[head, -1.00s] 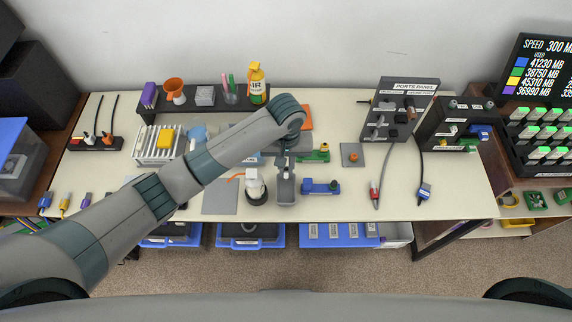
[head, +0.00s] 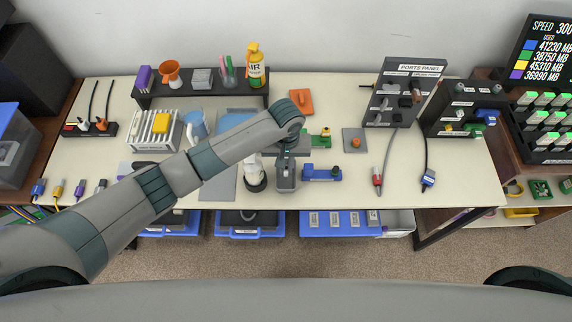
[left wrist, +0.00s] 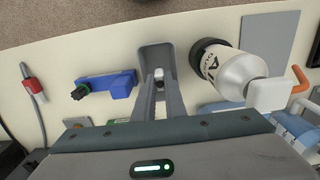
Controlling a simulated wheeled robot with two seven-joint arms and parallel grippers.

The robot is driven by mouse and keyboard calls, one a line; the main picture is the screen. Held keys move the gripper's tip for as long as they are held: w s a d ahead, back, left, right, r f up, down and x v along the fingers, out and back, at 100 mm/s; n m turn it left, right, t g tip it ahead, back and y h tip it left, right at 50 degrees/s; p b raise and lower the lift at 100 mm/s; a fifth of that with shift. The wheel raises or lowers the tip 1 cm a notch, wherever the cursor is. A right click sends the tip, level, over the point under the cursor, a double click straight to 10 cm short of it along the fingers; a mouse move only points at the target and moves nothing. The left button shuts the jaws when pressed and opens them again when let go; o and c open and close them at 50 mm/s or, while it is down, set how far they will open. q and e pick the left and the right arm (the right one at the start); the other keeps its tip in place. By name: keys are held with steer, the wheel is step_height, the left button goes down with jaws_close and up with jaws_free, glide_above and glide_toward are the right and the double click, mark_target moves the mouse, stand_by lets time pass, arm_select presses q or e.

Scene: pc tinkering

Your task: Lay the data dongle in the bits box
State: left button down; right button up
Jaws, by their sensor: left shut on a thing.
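My left gripper (head: 285,160) hangs over the front middle of the table, pointing down. In the left wrist view its fingers (left wrist: 159,88) are shut on a small silver-and-dark piece, which looks like the data dongle (left wrist: 158,74). The dongle is mostly hidden by the fingers. Just beyond the fingertips is a small grey open box (left wrist: 155,52), which looks like the bits box; it also shows in the head view (head: 285,184). The dongle appears over the box's near part; I cannot tell whether they touch. My right gripper is not in view.
A white-and-black bottle (left wrist: 222,68) stands close beside the box. A blue fixture (left wrist: 112,85) with a dark knob lies on its other side. The ports panel (head: 405,95) stands at the back right. The front strip of table near the box is clear.

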arm_select(q)
steer(key=shift+f, duration=0.35)
steer(key=c, duration=1.7)
jaws_free()
steer(key=shift+r, duration=0.15)
step_height(320, 180, up, 3)
steer(key=p, duration=0.3)
steer(key=shift+r+p, duration=0.7)
steer(key=shift+r, duration=1.7)
